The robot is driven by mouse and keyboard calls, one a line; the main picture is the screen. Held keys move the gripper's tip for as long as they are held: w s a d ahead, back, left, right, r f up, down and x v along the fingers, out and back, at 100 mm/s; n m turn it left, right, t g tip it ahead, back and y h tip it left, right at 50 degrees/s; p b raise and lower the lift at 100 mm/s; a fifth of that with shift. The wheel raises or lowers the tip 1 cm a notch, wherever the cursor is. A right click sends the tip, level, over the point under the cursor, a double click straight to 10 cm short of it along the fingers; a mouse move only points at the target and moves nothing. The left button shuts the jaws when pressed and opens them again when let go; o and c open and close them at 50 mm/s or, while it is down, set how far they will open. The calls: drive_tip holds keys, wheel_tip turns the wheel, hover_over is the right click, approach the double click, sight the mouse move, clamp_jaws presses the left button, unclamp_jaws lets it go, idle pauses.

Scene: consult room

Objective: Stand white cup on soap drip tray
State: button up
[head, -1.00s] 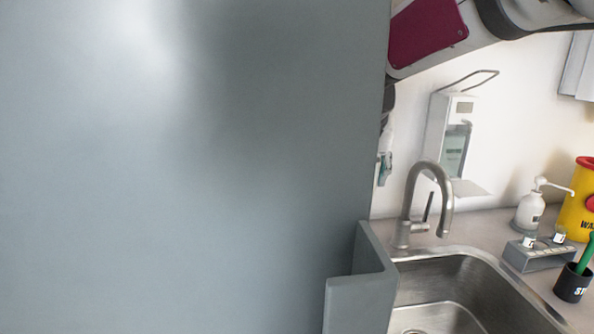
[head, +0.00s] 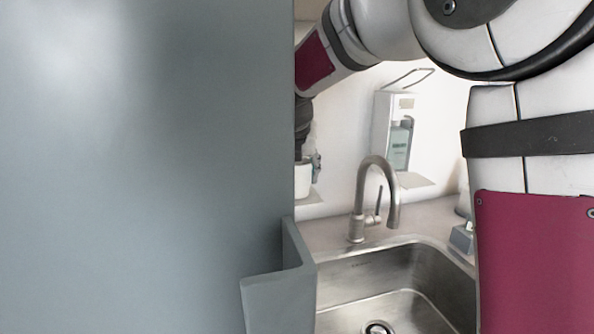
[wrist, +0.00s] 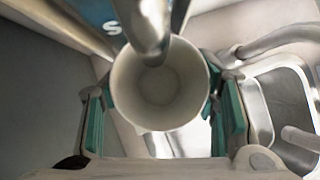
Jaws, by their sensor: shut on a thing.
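The white cup (head: 302,180) shows at the edge of the large grey panel in the head view, partly hidden by it. In the wrist view I look down into the empty cup (wrist: 160,90), which sits upright between the teal finger pads. My gripper (wrist: 160,112) is shut on it. A flat drip tray (head: 311,198) shows by the cup's base, under a partly hidden wall dispenser. I cannot tell whether cup and tray touch. A metal spout or lever (wrist: 147,28) overlaps the cup's far rim in the wrist view, beside a blue label with white lettering.
The grey panel (head: 140,170) fills the left of the head view. A second dispenser (head: 398,130) with its own tray (head: 413,180) hangs to the right. The faucet (head: 372,195) rises behind the steel sink (head: 390,290). My arm covers the right side.

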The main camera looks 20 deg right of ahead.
drive_tip(key=o, duration=1.2)
drive_tip(key=shift+f, duration=0.1)
drive_tip(key=shift+s+r, duration=0.1)
drive_tip(key=shift+r, duration=0.25)
drive_tip(key=v, duration=0.7)
drive_tip(key=s+d+m+g, duration=0.1)
drive_tip(key=s+d+m, duration=0.1)
drive_tip(key=s+m, duration=0.8)
drive_tip(key=s+f+m, duration=0.3)
drive_tip(key=s+m, duration=0.4)
drive_tip(key=s, duration=0.2)
drive_tip(key=s+f+m+g+y, duration=0.1)
drive_tip(key=s+f+m, duration=0.3)
drive_tip(key=s+m, duration=0.3)
drive_tip(key=s+f+m+g+y, duration=0.1)
drive_tip(key=s+f+m, duration=0.3)
drive_tip(key=s+m, duration=0.4)
drive_tip(key=s, duration=0.3)
drive_tip(key=shift+s+a+p, duration=0.15)
drive_tip(key=shift+s+p, duration=0.2)
